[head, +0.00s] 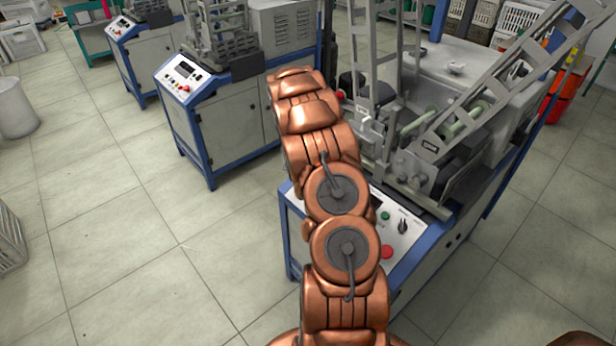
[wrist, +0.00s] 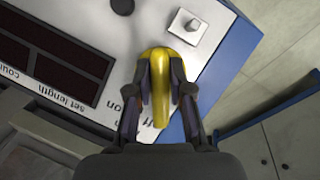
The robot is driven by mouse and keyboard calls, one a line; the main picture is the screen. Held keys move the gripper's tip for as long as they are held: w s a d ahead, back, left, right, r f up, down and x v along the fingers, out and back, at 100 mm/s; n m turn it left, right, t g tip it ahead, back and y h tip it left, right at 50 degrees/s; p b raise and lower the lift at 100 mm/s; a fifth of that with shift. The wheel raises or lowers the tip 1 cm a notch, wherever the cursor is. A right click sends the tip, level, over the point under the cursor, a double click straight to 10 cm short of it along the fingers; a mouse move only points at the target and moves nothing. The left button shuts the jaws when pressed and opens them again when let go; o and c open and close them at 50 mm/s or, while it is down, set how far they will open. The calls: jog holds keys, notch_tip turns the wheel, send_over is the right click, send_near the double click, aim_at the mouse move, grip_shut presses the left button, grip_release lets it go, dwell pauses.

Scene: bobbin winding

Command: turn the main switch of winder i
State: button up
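In the wrist view a yellow switch handle (wrist: 162,100) stands on a light control panel (wrist: 120,62), beside upside-down lettering that seems to include "on" and "off". My gripper (wrist: 161,75) has one dark finger on each side of this handle, and both fingers appear to lie against it. In the head view the nearest winder (head: 425,165) has a sloped panel (head: 408,243) partly covered by my copper arm. My gripper and the yellow handle are hidden there. I cannot read any letter naming the winder.
Near the handle are a square white plate with a small knob (wrist: 187,26) and dark displays (wrist: 55,50). The near panel also has a black knob (head: 403,226) and a red button (head: 387,252). Another winder (head: 225,110) stands to the left.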

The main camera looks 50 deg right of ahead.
jog(key=o, duration=0.4)
jog(key=shift+v, duration=6)
